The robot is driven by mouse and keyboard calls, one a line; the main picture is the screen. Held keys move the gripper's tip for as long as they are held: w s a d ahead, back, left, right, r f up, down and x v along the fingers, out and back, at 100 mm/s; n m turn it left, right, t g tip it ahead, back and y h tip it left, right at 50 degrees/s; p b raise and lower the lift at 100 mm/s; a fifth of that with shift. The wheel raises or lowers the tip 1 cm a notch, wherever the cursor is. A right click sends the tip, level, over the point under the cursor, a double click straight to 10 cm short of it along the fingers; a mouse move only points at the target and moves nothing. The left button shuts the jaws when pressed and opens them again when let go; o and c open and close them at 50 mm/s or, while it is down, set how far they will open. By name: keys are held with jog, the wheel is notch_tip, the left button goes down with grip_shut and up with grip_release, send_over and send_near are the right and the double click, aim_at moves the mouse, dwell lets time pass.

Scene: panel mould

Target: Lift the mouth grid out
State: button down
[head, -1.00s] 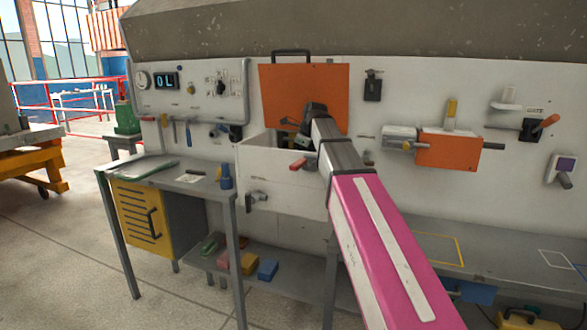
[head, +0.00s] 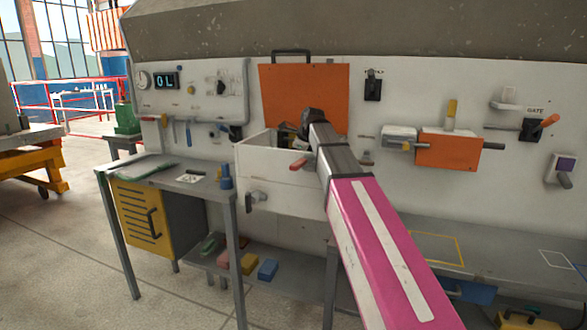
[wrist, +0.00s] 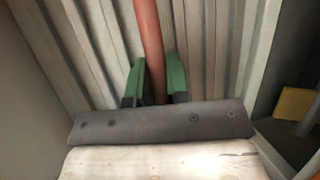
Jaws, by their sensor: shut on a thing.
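My gripper (wrist: 159,86) shows in the wrist view as two green fingers shut on a reddish-brown bar (wrist: 149,40), which runs away from me between them. Pale ribbed slats (wrist: 90,50) lie behind the bar. I cannot tell whether the bar and slats are both part of the mouth grid. In the head view, the end of my arm is over the open top of a white box (head: 262,172) on the wall. The fingers and what they hold are hidden there by my own arm and the box.
An orange panel (head: 290,80) stands upright behind the box. A grey workbench (head: 190,180) is at left, and an orange block (head: 448,150) with a lever is on the wall at right.

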notch_tip(320, 180, up, 14)
dwell(2.9)
dwell(0.3)
jog(key=s+a, duration=0.4)
jog(key=s, duration=0.6)
jog(key=s+a, duration=0.4)
jog(key=s, duration=0.6)
jog(key=shift+s+a, duration=0.2)
dwell(1.4)
